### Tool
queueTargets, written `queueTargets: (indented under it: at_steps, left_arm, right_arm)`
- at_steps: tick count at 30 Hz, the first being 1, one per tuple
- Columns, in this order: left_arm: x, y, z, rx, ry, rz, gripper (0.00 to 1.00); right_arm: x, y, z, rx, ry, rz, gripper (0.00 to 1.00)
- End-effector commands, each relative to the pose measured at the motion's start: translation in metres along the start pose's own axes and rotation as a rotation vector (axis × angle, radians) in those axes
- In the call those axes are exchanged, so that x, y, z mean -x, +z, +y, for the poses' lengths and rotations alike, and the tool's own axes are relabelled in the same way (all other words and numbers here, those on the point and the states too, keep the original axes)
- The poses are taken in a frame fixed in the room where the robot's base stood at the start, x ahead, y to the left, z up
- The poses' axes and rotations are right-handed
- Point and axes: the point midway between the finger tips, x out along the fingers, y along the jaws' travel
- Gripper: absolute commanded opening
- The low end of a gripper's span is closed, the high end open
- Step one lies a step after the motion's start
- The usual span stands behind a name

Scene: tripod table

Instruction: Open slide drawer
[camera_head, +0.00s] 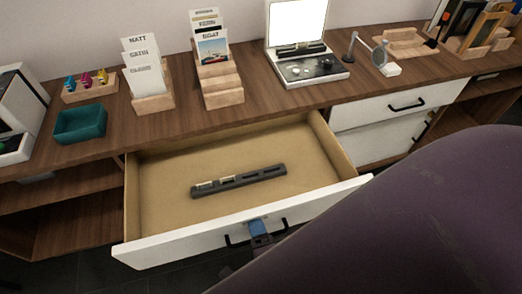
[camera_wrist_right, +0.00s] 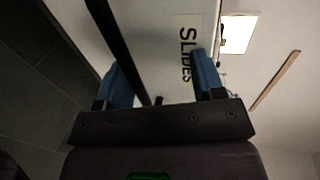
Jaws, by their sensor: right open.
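The slide drawer (camera_head: 185,240) is pulled well out from the desk, with a white front and a tan interior. A dark slotted holder (camera_head: 238,181) lies inside it. The drawer's black bar handle (camera_head: 234,242) is partly hidden by my right gripper (camera_head: 258,227). In the right wrist view, the open blue fingers of the right gripper (camera_wrist_right: 160,72) stand either side of the black handle (camera_wrist_right: 118,45), apart from each other. The white front (camera_wrist_right: 165,40) there carries a "SLIDES" label (camera_wrist_right: 187,50). My left gripper is not in view.
The wooden desktop (camera_head: 185,122) holds card stands (camera_head: 150,85), a teal tray (camera_head: 80,124) and a lit light box (camera_head: 305,72). Closed white drawers (camera_head: 385,107) sit right of the open one. My purple arm covers the lower right.

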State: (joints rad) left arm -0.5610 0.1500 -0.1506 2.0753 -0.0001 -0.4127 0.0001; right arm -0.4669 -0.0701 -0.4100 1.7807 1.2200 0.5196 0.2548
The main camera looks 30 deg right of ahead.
Motion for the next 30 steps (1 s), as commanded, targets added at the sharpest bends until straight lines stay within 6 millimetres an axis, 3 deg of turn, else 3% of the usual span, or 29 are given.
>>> queueTargets:
  at_steps: [1, 2, 3, 4, 16, 22, 23, 25, 30]
  left_arm:
    - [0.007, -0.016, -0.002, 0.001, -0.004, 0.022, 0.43]
    - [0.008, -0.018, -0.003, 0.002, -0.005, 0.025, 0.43]
    - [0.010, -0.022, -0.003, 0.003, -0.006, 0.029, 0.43]
    - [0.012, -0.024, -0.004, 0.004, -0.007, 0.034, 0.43]
    - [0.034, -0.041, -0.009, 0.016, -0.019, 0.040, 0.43]
    - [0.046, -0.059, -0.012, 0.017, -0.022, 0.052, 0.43]
    - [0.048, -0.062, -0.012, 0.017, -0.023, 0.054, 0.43]
    - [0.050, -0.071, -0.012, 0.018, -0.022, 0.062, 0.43]
    - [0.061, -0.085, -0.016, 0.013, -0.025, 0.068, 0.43]
  right_arm:
    - [-0.005, 0.002, -0.042, -0.008, -0.068, 0.013, 0.46]
    - [-0.005, 0.002, -0.045, -0.008, -0.069, 0.013, 0.54]
    - [-0.004, 0.003, -0.049, -0.008, -0.069, 0.013, 0.79]
    - [-0.003, 0.003, -0.052, -0.007, -0.068, 0.013, 0.81]
    - [0.006, 0.004, -0.088, -0.006, -0.068, 0.010, 0.81]
    - [0.012, 0.006, -0.105, -0.007, -0.064, 0.008, 0.81]
    - [0.013, 0.006, -0.107, -0.007, -0.063, 0.008, 0.80]
    - [0.014, 0.006, -0.114, -0.009, -0.063, 0.008, 0.37]
    - [0.019, 0.003, -0.121, -0.006, -0.051, 0.008, 0.37]
